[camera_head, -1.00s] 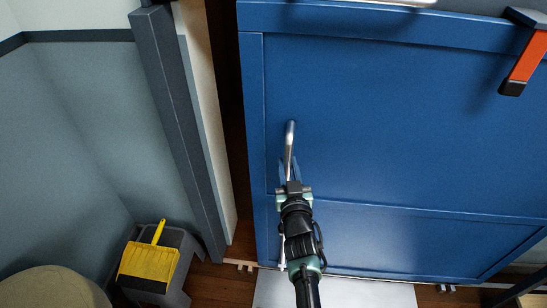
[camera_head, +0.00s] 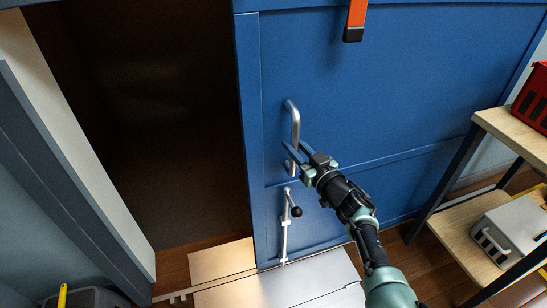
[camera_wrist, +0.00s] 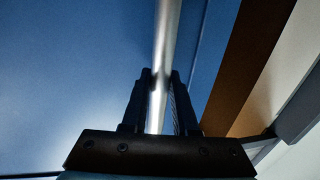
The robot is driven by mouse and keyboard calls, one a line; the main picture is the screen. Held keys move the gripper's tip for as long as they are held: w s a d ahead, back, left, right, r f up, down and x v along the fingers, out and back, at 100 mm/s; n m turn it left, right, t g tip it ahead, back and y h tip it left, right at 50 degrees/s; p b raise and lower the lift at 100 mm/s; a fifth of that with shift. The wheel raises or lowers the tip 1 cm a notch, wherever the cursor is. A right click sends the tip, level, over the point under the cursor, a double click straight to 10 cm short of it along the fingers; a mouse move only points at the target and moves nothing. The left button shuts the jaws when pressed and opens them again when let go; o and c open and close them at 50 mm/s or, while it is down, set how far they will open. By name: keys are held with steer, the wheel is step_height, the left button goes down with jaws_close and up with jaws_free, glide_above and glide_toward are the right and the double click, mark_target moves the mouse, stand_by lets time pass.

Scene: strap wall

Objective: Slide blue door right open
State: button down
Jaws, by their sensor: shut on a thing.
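The blue door (camera_head: 370,90) is a large panelled sliding door. Its left edge stands well to the right of the frame post, with a wide dark opening (camera_head: 150,120) between them. A silver bar handle (camera_head: 294,122) is fixed near the door's left edge. My gripper (camera_head: 292,152) is at the handle's lower part, and in the wrist view its two fingers (camera_wrist: 158,95) are closed around the silver bar. A silver bolt with a black knob (camera_head: 286,220) is on the door below the handle. The floor inside the opening is mostly dark.
A shelf with wooden boards (camera_head: 515,135) stands at the right, near the door's face, holding a red crate (camera_head: 533,98) and a grey box (camera_head: 506,228). An orange strap (camera_head: 356,18) hangs at the door's top. A grey frame post (camera_head: 70,180) is at the left.

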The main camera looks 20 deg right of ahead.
steer(key=shift+d+r, duration=0.15)
steer(key=shift+w, duration=0.1)
steer(key=c, duration=0.7)
jaws_free()
steer(key=shift+s+d+p, duration=0.15)
steer(key=shift+s+p, duration=0.4)
steer(key=shift+p, duration=0.05)
steer(key=shift+s+d+p, duration=0.4)
steer(key=shift+s+p, duration=0.85)
steer(key=shift+s, duration=0.7)
steer(key=shift+s+d+p, duration=0.35)
steer(key=shift+s+p, duration=0.9)
steer(key=shift+s, duration=0.65)
steer(key=shift+s+d+p, duration=0.4)
steer(key=shift+s+p, duration=0.85)
steer(key=shift+s, duration=0.7)
